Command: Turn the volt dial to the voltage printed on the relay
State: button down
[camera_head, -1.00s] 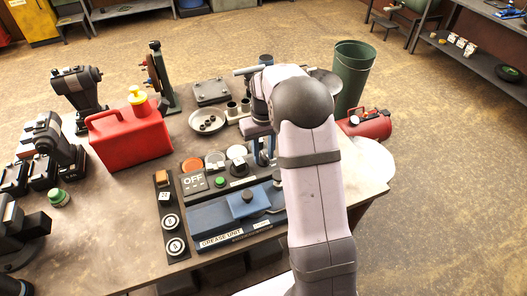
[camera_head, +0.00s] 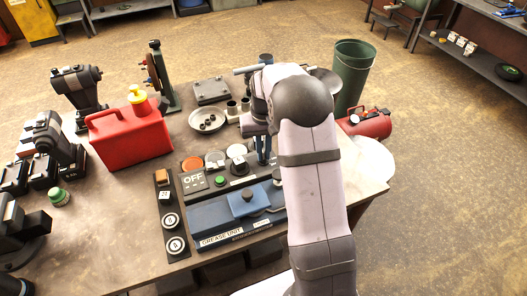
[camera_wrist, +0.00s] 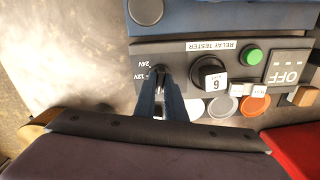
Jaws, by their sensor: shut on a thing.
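The volt dial (camera_wrist: 159,69) is on the dark relay tester panel (camera_wrist: 185,47), with "24V" and "12V" marks on its left in the wrist view. My gripper (camera_wrist: 160,86) is shut on the dial, and its blue fingers hide most of it, so the pointer's direction cannot be told. The fingers also show in the head view (camera_head: 264,157). The black round relay (camera_wrist: 208,72) sits beside the dial, with a white printed label (camera_wrist: 215,84). The label's digit looks like a 6 or 9; the view is upside down and I cannot tell which.
The tester has a green button (camera_wrist: 252,56) and a display reading "OFF" (camera_head: 195,182). Grey and orange discs (camera_wrist: 254,106) lie close to the relay. A blue grease unit (camera_head: 220,213) lies in front. A red can (camera_head: 130,138) stands left.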

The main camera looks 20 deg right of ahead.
jog(key=m, duration=0.6)
jog(key=shift+m, duration=0.3)
dwell(0.4)
jog(key=c, duration=1.8)
grip_release()
jog(key=shift+r+b, duration=1.05)
jog(key=shift+r, duration=2.7)
